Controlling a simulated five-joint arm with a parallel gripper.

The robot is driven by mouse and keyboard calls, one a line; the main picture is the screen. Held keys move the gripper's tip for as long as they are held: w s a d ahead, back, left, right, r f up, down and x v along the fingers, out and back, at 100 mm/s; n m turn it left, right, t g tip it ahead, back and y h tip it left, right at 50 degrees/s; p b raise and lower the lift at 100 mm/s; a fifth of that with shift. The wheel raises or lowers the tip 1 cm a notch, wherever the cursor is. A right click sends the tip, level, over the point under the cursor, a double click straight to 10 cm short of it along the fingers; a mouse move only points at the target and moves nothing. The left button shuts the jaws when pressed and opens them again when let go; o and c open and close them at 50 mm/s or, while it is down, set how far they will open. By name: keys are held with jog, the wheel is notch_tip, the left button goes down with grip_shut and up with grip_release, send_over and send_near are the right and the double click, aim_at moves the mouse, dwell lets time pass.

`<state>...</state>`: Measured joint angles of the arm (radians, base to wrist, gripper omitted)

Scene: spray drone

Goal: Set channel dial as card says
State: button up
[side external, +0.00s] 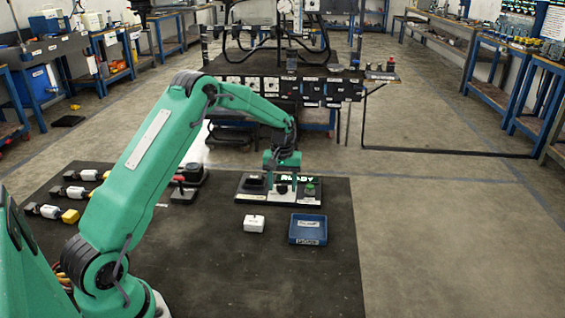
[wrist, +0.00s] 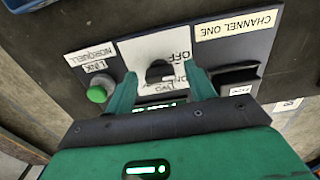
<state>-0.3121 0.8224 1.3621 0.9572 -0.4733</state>
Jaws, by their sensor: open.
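The control panel (side external: 255,197) lies on the dark mat, and it fills the upper part of the wrist view (wrist: 225,55). Its black dial (wrist: 160,72) sits on a white plate (wrist: 150,48), with OFF, TWO and a partly hidden word printed around it. The dial's pointer direction is unclear. A card (wrist: 236,24) reads CHANNEL ONE, upside down in the wrist view. My gripper (wrist: 163,84) is open, with one green finger on each side of the dial. I cannot tell whether they touch it. In the side view my gripper (side external: 282,177) is over the panel.
A green button (wrist: 97,93) stands beside the dial near a NORQUELL LINK label (wrist: 91,60). A black block (wrist: 237,78) is on the other side. A READY display (side external: 298,177) is lit. A white box (side external: 254,223) and blue tray (side external: 307,230) lie in front.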

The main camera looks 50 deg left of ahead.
jog(key=c, duration=1)
jog(key=shift+m, duration=0.4)
jog(key=m, duration=0.3)
jog(key=shift+w+r+m, duration=0.1)
jog(key=shift+m, duration=2.4)
jog(key=o, duration=1)
